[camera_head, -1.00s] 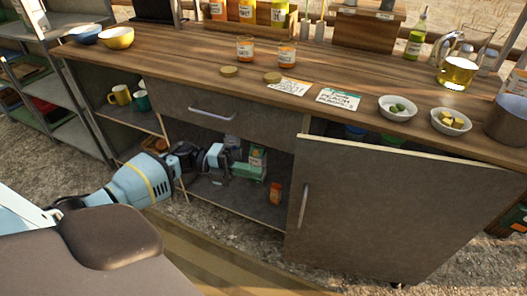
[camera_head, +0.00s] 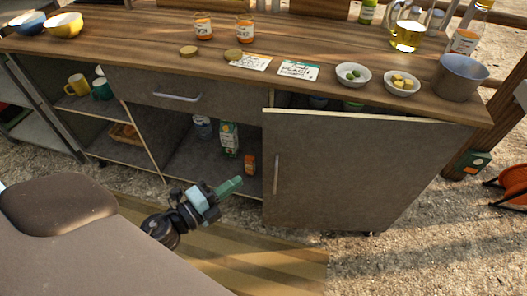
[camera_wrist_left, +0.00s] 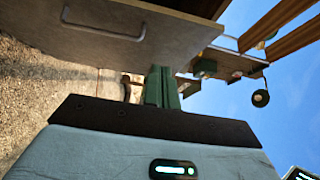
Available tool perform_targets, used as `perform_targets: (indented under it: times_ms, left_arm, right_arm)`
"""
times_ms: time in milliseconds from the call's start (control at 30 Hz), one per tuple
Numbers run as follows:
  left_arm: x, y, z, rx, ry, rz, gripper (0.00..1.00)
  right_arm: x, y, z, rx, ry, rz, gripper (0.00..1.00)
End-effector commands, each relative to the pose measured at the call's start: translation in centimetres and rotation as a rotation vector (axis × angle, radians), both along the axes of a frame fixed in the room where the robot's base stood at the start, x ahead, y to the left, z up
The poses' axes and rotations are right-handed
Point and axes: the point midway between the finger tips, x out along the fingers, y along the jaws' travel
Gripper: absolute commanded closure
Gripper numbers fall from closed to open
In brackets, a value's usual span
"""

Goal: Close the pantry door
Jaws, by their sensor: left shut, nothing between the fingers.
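The pantry door (camera_head: 345,175) is a grey-brown panel with a pale top edge and an upright bar handle (camera_head: 276,174) near its left side. It stands ajar in front of the cabinet, with a dark gap behind its top edge. My left gripper (camera_head: 239,183) has green fingers, shut and empty. It is left of the door, in front of the open compartment, and appears apart from the door. In the left wrist view the fingers (camera_wrist_left: 161,86) are together, with the door (camera_wrist_left: 165,35) and its handle beyond them. My right gripper is not in view.
The open compartment holds a green-and-white carton (camera_head: 229,138) and an orange jar (camera_head: 250,163). Bowls, jars, cards and a metal pot (camera_head: 461,78) stand on the wooden counter (camera_head: 150,45).

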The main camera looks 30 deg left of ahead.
Motion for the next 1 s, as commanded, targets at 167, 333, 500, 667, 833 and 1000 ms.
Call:
perform_targets:
  times_ms: [167,333,500,667,833,1000]
  left_arm:
    - [1.9,-0.7,0.2,-0.001,-0.004,-0.003,1.0]
    - [4.9,-1.8,0.2,-0.002,-0.005,-0.003,1.0]
    - [7.9,-2.8,0.1,-0.003,-0.003,-0.002,1.0]
    - [10.4,-2.8,0.0,0.001,-0.001,-0.002,1.0]
    - [12.1,-2.0,0.0,0.0,-0.001,-0.003,1.0]
    - [12.8,-1.6,0.0,-0.001,0.0,-0.004,1.0]
  right_arm:
    - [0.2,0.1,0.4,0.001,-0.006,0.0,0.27]
    - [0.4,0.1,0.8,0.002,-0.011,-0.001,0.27]
    - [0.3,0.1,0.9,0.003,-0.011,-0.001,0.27]
    - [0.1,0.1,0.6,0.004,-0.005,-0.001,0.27]
    - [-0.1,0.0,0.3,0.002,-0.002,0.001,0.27]
    - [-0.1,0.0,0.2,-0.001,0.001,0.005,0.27]
